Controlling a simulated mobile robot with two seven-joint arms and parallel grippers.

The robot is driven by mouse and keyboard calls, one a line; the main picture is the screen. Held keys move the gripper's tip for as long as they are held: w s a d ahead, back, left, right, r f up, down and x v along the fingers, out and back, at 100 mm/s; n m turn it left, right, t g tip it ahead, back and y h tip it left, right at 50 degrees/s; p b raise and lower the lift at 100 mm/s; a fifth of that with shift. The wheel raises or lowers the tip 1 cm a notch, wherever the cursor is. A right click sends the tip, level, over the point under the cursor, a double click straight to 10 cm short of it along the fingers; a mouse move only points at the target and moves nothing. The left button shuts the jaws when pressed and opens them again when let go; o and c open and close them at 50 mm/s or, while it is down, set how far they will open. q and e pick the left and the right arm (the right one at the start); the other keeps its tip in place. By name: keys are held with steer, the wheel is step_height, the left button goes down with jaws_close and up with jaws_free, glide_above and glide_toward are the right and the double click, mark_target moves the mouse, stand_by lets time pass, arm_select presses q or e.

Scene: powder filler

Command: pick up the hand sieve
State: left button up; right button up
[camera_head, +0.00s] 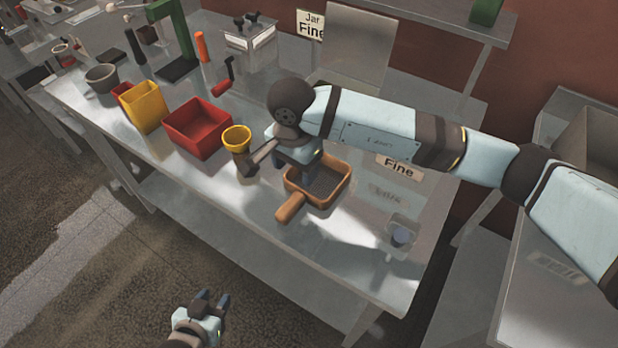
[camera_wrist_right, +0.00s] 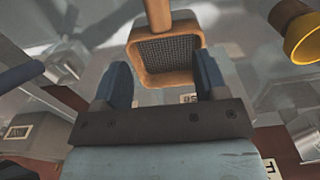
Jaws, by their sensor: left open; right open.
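The hand sieve (camera_head: 344,186) lies on the metal table, with a square wooden frame, a dark mesh and a wooden handle (camera_head: 290,207) pointing to the front left. My right gripper (camera_head: 310,172) is above the back left part of the sieve and hides some of its frame. In the right wrist view, the sieve (camera_wrist_right: 166,77) shows between and beyond the two open blue fingers (camera_wrist_right: 164,85), with its handle pointing up. The fingers hold nothing. My left gripper (camera_head: 212,299) is open and empty, low in front of the table, far from the sieve.
A yellow funnel-like cup (camera_head: 237,139) stands close left of my right gripper; it also shows in the right wrist view (camera_wrist_right: 302,38). A red bin (camera_head: 197,127) and a yellow container (camera_head: 143,106) stand further left. A small clear jar (camera_head: 401,234) is at the right front.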

mark_target(296, 197)
steer(key=f, duration=0.5)
steer(key=shift+s+f+p, duration=0.3)
steer(key=shift+f+p, duration=0.05)
steer(key=shift+f, duration=0.55)
step_height(296, 197, down, 4)
steer(key=shift+w+r+p, duration=0.1)
steer(key=shift+r+p, duration=0.15)
steer(key=shift+p, duration=0.6)
steer(key=shift+f, duration=0.55)
arm_select(q)
step_height(296, 197, up, 3)
steer(key=shift+s+f, duration=0.1)
arm_select(e)
steer(key=c, duration=1)
arm_select(q)
steer(key=shift+s+f, duration=0.1)
steer(key=shift+f, duration=0.1)
arm_select(e)
steer(key=shift+c, duration=0.4)
steer(key=shift+r, duration=0.1)
